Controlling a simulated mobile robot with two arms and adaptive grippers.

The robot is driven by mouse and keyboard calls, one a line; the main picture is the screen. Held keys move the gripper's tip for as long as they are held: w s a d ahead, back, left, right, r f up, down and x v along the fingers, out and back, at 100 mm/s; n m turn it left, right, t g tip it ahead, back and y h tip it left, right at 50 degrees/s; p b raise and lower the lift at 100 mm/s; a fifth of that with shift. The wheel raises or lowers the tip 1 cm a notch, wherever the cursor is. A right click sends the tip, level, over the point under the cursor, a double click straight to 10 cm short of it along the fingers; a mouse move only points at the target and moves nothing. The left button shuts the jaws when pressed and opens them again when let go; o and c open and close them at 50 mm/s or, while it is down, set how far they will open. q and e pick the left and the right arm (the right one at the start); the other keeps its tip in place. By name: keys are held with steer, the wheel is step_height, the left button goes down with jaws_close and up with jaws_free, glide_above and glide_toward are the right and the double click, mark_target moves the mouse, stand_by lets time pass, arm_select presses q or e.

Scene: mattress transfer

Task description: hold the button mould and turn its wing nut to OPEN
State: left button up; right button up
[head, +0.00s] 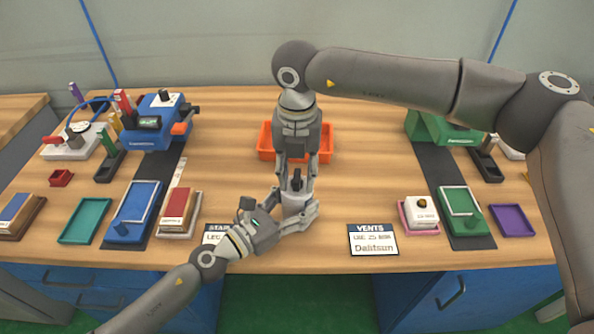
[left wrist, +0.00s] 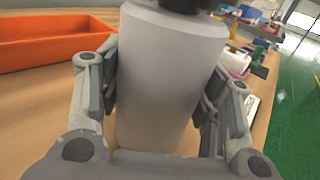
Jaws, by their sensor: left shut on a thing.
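The button mould (head: 297,202) is a pale grey cylinder, upright near the front middle of the bench. In the left wrist view the mould (left wrist: 168,80) fills the middle, with a dark part at its top cut off by the frame. My left gripper (head: 298,208) is shut on the mould, one finger on each side. The dark wing nut (head: 297,181) stands on top of the mould. My right gripper (head: 297,178) points down from above, its fingers apart on either side of the nut with gaps showing. Any OPEN marking is too small to see.
An orange tray (head: 266,145) lies behind the right gripper. Name cards, VENTS (head: 373,240) and a partly hidden one (head: 214,232), lie at the front. Coloured trays and devices, such as a blue machine (head: 158,125), stand at both sides.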

arm_select(q)
steer(key=shift+r, duration=0.15)
arm_select(e)
steer(key=shift+c, duration=0.3)
jaws_close()
steer(key=shift+n, duration=0.3)
steer(key=n, duration=0.3)
steer(key=shift+n, duration=0.3)
steer(key=n, duration=1.3)
steer(key=shift+w+n, duration=0.1)
steer(key=shift+n, duration=0.2)
steer(key=shift+d, duration=0.1)
